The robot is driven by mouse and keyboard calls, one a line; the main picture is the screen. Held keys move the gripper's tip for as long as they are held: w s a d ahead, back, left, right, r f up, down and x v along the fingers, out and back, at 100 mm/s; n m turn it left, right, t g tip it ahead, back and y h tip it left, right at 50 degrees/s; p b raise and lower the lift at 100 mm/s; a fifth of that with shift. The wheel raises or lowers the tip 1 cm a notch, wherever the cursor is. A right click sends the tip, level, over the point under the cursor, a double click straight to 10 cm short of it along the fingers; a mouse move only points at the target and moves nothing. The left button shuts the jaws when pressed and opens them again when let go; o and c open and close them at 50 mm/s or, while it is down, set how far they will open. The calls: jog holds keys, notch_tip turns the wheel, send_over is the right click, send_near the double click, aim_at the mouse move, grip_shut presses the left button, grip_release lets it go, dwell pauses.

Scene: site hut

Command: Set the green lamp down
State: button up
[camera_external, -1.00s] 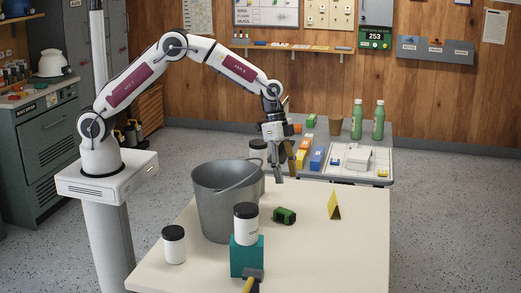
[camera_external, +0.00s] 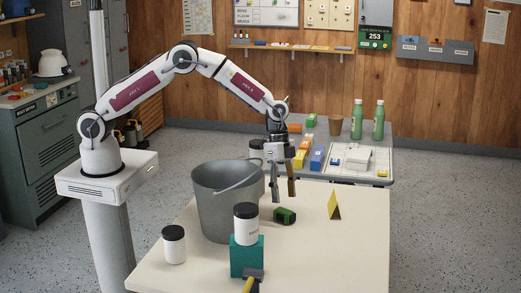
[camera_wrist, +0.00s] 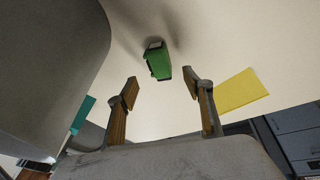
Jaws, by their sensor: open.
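The green lamp (camera_external: 285,216) is a small green and black block lying on the pale tabletop, right of the grey bucket. It also shows in the wrist view (camera_wrist: 158,62), beyond my fingertips and roughly centred between them. My gripper (camera_external: 283,196) is above the table, pointing down, just above and a little behind the lamp in the external view. In the wrist view my gripper (camera_wrist: 160,85) has its two fingers wide apart with nothing between them. The lamp is apart from both fingers.
The grey bucket (camera_external: 215,205) stands close left of my gripper. A white jar (camera_external: 246,226) sits on a teal block (camera_external: 240,262); another jar (camera_external: 174,245) stands at the left. A yellow folded sign (camera_external: 334,206) stands right of the lamp. A hammer (camera_external: 251,277) lies in front. The table's right side is clear.

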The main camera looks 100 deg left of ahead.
aim_at(284, 210)
jog(key=shift+d+f, duration=0.1)
jog(key=shift+f, duration=0.25)
jog(key=shift+f, duration=0.1)
jog(key=shift+x, duration=2.5)
jog(key=shift+s, duration=0.15)
